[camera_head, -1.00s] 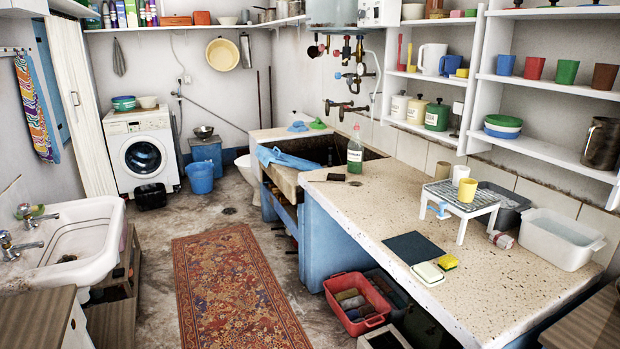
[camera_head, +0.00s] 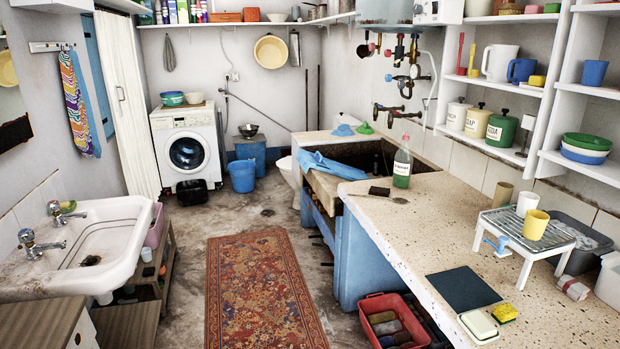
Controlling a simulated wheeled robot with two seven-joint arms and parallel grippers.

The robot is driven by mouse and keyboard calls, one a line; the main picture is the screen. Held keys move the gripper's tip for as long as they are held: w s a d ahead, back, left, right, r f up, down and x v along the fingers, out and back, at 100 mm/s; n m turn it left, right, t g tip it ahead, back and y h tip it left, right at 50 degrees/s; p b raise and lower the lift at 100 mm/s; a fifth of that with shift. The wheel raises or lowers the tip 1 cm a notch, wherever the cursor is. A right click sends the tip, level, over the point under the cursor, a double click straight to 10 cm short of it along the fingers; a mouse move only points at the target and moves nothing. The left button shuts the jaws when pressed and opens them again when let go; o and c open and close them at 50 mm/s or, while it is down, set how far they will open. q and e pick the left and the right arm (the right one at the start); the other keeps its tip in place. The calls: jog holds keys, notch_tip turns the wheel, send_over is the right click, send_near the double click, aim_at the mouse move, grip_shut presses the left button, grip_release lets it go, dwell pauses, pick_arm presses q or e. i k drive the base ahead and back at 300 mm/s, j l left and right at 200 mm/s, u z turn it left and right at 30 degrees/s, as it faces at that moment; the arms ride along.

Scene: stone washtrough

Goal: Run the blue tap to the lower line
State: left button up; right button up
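A cluster of pipes and taps (camera_head: 402,82) is on the back wall above the stone trough (camera_head: 326,187). Small blue and red handles show among them, but they are too small to tell apart surely. A small blue tap-like fitting (camera_head: 496,243) also shows at the near left side of the white rack (camera_head: 528,236) on the speckled counter. A white cup (camera_head: 527,203) and a yellow cup (camera_head: 535,225) stand on the rack. No level line can be made out. The trough's inside is dark and partly hidden. Neither of my grippers is in view.
A green bottle (camera_head: 402,165), a dark mat (camera_head: 463,291), a soap dish (camera_head: 479,326) and a yellow sponge (camera_head: 503,313) are on the counter. A red crate (camera_head: 374,305) stands on the floor below it. The rug (camera_head: 262,290) lies on open floor beside a white washbasin (camera_head: 110,262).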

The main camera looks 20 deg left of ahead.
aim_at(26, 235)
jog(key=i+j+u, duration=0.2)
jog(key=u, duration=0.25)
jog(key=i+u, duration=0.75)
jog(key=u, duration=0.15)
jog(key=i+l+u, duration=0.2)
jog(key=i+u, duration=0.25)
jog(key=i+l+u, duration=0.2)
jog(key=u, duration=0.25)
jog(key=i+l+u, duration=0.3)
jog(key=l+u, duration=0.25)
jog(key=i+l+u, duration=0.3)
jog(key=l+u, duration=0.3)
jog(key=l, duration=0.55)
jog(key=i+u, duration=0.05)
